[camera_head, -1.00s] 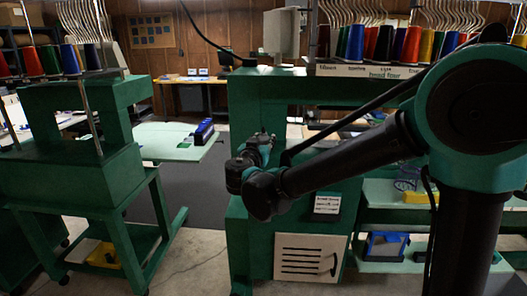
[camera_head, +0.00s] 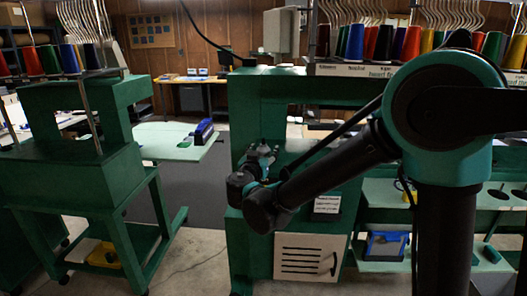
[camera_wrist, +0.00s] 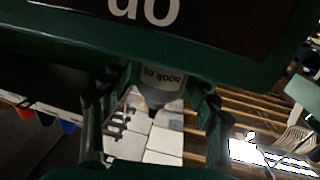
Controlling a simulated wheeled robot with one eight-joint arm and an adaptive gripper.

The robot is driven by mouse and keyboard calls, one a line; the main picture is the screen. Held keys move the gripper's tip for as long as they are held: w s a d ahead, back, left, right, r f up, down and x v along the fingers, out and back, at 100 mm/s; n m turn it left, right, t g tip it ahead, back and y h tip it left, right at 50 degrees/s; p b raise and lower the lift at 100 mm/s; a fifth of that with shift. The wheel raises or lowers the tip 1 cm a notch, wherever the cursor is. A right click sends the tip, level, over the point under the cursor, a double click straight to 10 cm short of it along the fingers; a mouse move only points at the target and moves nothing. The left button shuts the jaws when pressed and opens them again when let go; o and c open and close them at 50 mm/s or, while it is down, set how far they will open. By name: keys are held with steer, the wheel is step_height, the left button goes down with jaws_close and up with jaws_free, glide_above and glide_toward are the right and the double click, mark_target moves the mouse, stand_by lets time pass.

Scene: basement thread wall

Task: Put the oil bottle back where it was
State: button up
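The oil bottle (camera_wrist: 162,84) is a grey bottle with a pale label reading "hook oil", upside down in the wrist view. Its dark narrow tip points toward the bottom of that picture. My gripper (camera_wrist: 160,82) has a finger on each side of the bottle and appears shut on it; the contact itself is dim. The bottle's far end is cut off by a green edge (camera_wrist: 235,72). In the head view my gripper (camera_head: 262,152) is in front of the green machine (camera_head: 244,105), and the bottle cannot be made out clearly there.
Thread spools (camera_head: 410,42) stand on top at the right. Shelves with a blue bin (camera_head: 386,245) lie at the lower right. Another green stand (camera_head: 75,180) is at the left, with open floor between.

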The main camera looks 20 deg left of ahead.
steer(key=shift+r, duration=0.1)
steer(key=shift+s, duration=0.2)
steer(key=s+d, duration=0.1)
steer(key=s, duration=1)
steer(key=shift+s, duration=0.3)
